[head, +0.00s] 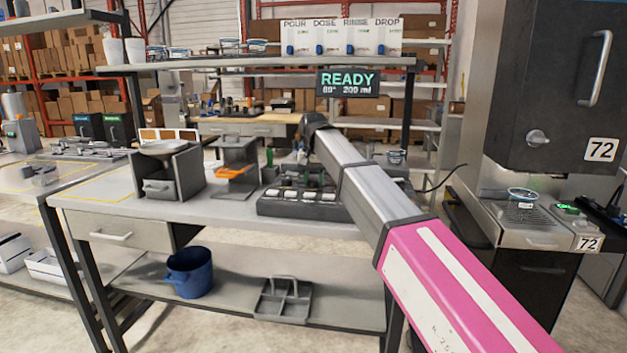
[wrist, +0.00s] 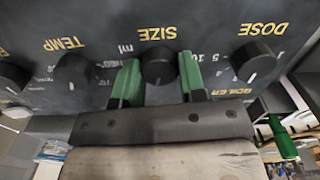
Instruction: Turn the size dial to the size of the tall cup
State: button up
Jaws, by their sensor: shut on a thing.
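The size dial (wrist: 158,66) is a black round knob under the yellow SIZE label, which shows upside down in the wrist view. My gripper (wrist: 160,58) has its green fingers on either side of this dial and is shut on it. A pale mark shows on the dial's lower edge; the size it points to is not readable. In the head view the gripper and dial are hidden. The display (head: 347,83) reads READY, 88° and 200 ml. Two white cups (head: 112,50) stand at the shelf's left end; I cannot tell whether either is the tall cup.
The temp dial (wrist: 72,70) and the dose dial (wrist: 254,62) flank the size dial closely. A dark rack (head: 290,204) lies on the bench beneath my arm. A blue bucket (head: 191,272) stands on the lower shelf. A cup (head: 522,195) sits at the machine on the right.

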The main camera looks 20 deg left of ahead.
jog(key=shift+n, duration=1.5)
jog(key=o, duration=0.9)
jog(key=shift+r, duration=0.15)
